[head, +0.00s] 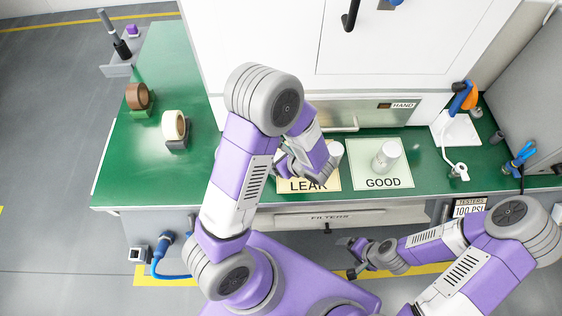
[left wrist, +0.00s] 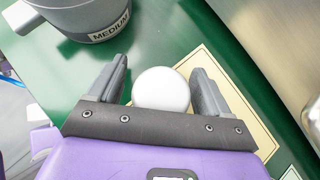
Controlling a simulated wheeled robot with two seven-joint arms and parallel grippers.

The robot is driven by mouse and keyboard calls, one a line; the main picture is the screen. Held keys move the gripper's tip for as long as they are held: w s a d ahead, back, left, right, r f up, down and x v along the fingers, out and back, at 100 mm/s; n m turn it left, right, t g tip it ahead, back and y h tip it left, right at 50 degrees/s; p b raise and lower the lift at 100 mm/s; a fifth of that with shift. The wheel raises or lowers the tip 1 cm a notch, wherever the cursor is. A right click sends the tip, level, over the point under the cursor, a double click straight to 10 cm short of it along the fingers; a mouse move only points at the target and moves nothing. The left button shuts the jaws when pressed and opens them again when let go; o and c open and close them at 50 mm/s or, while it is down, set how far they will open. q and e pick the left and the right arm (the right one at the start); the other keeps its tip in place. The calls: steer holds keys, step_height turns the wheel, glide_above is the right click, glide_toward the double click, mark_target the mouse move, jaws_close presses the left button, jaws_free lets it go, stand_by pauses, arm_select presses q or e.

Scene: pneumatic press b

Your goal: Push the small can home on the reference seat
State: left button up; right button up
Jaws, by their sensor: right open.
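My left gripper (left wrist: 160,66) is open in the left wrist view, and a white round-topped can (left wrist: 161,90) shows between its fingers, with a small gap visible at the left finger. In the head view my left arm bends down over the cream LEAK mat (head: 309,186); its fingers are hard to make out. A white can (head: 336,149) shows beside that wrist, partly covered by it. Another white can (head: 386,156) stands on the GOOD mat (head: 403,178). A grey cup-like piece marked MEDIUM (left wrist: 100,20) shows in the left wrist view. I cannot make out the reference seat. My right gripper (head: 348,258) is open and empty before the bench.
The green bench (head: 165,80) holds brown tape (head: 138,96) and cream tape (head: 174,126) at left. The white press cabinet (head: 260,40) rises behind. A blue-orange tool (head: 463,96) stands at right. The bench's left part has free room.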

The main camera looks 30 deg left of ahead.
arm_select(q)
steer(key=c, duration=1.1)
